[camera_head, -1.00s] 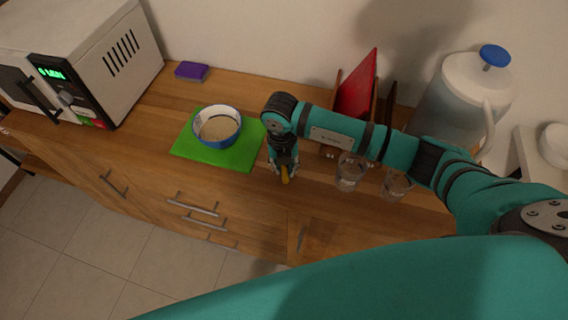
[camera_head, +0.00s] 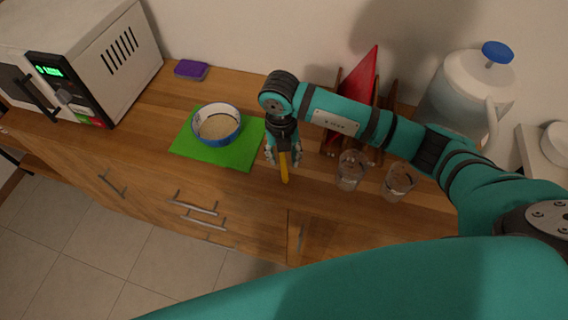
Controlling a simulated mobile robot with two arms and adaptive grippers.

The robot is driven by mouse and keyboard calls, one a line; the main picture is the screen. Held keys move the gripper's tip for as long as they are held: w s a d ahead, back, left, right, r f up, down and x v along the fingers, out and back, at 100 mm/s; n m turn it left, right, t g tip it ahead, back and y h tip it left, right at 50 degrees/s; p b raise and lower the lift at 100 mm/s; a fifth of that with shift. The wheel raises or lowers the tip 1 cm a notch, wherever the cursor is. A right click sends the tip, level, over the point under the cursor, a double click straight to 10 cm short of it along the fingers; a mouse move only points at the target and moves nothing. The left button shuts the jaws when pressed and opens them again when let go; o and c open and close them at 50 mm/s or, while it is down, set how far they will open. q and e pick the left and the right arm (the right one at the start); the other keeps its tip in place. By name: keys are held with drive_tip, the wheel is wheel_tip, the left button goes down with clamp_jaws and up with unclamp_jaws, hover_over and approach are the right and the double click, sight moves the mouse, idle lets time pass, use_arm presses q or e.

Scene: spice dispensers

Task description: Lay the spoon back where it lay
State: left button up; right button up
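The spoon shows as a yellow handle (camera_head: 284,171) on the wooden counter, to the right of the green mat (camera_head: 243,157). Its far end is hidden under my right gripper. My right gripper (camera_head: 283,157) points down over the spoon, its fingers spread apart on either side of the handle. The fingers look clear of the handle. My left gripper is not in view.
A bowl (camera_head: 238,115) of pale grainy contents sits on the mat. Two clear glasses (camera_head: 350,172) (camera_head: 398,183) stand right of the gripper. Behind them are a rack with a red board (camera_head: 357,88) and a large jug (camera_head: 470,90). A microwave (camera_head: 110,65) stands left, near a purple sponge (camera_head: 191,69).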

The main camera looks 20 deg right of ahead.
wheel_tip(320, 180, up, 8)
drive_tip(key=b, duration=0.1)
drive_tip(key=shift+a+f, duration=0.15)
drive_tip(key=shift+f, duration=0.05)
idle(0.4)
